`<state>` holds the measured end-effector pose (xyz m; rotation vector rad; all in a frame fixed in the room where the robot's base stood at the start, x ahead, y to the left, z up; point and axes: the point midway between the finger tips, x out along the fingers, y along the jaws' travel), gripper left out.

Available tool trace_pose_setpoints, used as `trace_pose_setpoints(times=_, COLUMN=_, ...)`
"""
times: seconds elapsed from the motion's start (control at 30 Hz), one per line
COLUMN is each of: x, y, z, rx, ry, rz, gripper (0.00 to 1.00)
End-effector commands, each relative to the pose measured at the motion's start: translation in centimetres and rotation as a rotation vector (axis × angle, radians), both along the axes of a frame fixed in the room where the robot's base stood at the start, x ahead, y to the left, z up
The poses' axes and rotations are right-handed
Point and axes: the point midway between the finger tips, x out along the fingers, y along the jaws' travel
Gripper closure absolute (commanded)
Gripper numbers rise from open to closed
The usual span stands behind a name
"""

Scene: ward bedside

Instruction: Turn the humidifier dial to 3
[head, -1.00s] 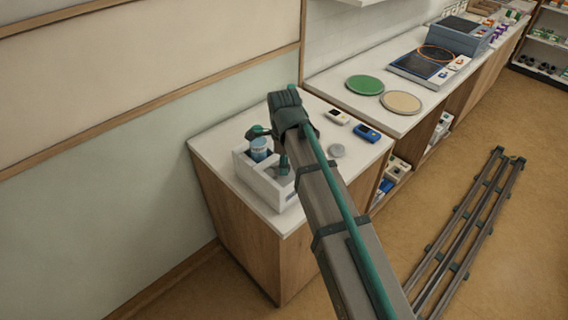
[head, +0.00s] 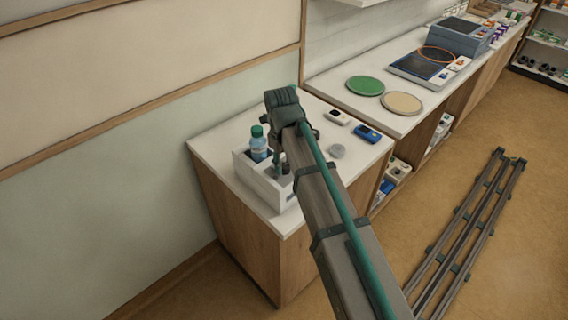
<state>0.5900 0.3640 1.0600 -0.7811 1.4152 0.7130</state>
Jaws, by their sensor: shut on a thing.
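The humidifier is a white box-like unit (head: 262,185) on the near end of the bedside counter. A clear blue bottle (head: 258,150) with a green cap stands upright in its left part. My gripper (head: 281,168) points down just right of the bottle, low at the unit's right part. It is mostly hidden by my own wrist and arm, with only a dark finger part showing. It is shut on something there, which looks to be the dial. The dial itself, its marks and its setting are hidden from this view.
A green disc (head: 364,85) and a beige disc (head: 401,103) lie on the farther counter. A wall runs along the left.

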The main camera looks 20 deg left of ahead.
Motion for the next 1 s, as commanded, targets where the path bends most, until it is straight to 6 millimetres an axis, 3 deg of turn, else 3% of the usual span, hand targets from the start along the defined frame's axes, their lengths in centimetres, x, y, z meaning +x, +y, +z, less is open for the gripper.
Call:
trace_pose_setpoints(times=0.3, x=0.04, y=-0.01, z=0.03, rx=0.000, ry=-0.001, rz=-0.107, gripper=1.00)
trace_pose_setpoints(times=0.77, x=0.02, y=-0.02, z=0.02, rx=0.000, ry=0.000, rz=-0.124, gripper=1.00)
trace_pose_setpoints(times=0.8, x=0.02, y=-0.02, z=0.02, rx=0.000, ry=0.000, rz=-0.124, gripper=0.65)
trace_pose_setpoints(times=0.93, x=0.02, y=-0.02, z=0.01, rx=0.000, ry=0.000, rz=-0.123, gripper=0.43)
trace_pose_setpoints(times=1.0, x=0.02, y=-0.01, z=0.01, rx=0.000, ry=0.000, rz=-0.123, gripper=0.41)
